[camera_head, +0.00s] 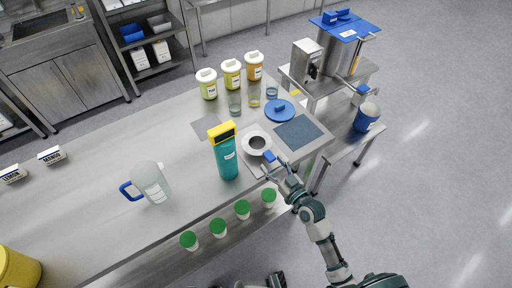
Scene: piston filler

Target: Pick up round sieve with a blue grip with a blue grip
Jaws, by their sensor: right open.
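The round sieve (257,142) is a pale ring with a dark middle. It lies near the table's front right corner, beside a teal bottle with a yellow top. Its blue grip (270,156) points toward my right gripper. My right gripper (276,169) is open at the table's front edge, with its fingertips close to the blue grip. I cannot tell whether they touch it. My left gripper is not in view.
The teal bottle (225,158) stands close left of the sieve. A blue lid (279,108) and a dark mat (299,133) lie behind and to the right. A clear jug (154,184) stands left. Green-lidded cups (242,208) sit on a lower shelf.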

